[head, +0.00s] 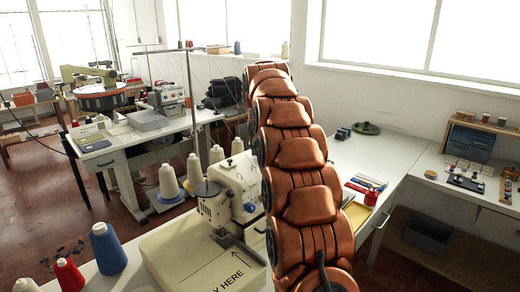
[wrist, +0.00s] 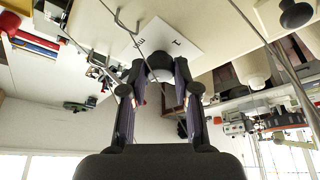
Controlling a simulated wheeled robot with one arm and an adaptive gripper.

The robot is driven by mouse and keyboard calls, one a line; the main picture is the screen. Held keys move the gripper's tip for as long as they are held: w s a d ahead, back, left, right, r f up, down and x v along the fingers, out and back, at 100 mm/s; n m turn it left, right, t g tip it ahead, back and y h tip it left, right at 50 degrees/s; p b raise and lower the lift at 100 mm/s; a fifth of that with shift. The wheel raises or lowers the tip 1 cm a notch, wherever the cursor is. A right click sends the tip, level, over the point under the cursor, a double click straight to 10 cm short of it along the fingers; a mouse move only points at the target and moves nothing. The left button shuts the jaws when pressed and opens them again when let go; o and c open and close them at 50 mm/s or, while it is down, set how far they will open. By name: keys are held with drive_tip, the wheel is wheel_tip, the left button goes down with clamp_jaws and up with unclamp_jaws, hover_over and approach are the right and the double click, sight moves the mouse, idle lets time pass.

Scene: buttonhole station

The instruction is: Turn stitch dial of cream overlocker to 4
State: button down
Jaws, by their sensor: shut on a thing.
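The cream overlocker (head: 235,190) stands on the white table, left of my arm in the head view. Its cream body (wrist: 225,20) fills the top of the wrist view, which looks upside down. A white plate with dark marks (wrist: 184,42) is on that body, and the dark round stitch dial (wrist: 160,60) sits at its lower edge. My gripper (wrist: 160,73) has its two fingers on either side of the dial, shut on it. The dial's pointer and most numbers are hidden or too small to read. My arm hides the gripper and dial in the head view.
Thin metal thread rods (wrist: 272,50) cross the wrist view close to my gripper. Cones of cream thread (head: 168,182) stand behind the overlocker, and blue (head: 108,248) and red (head: 68,276) cones to its left. Another sewing machine (head: 170,100) stands on a far table.

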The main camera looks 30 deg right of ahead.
drive_tip(key=c, duration=0.9)
unclamp_jaws()
drive_tip(key=shift+o, duration=0.2)
drive_tip(key=v, duration=1.2)
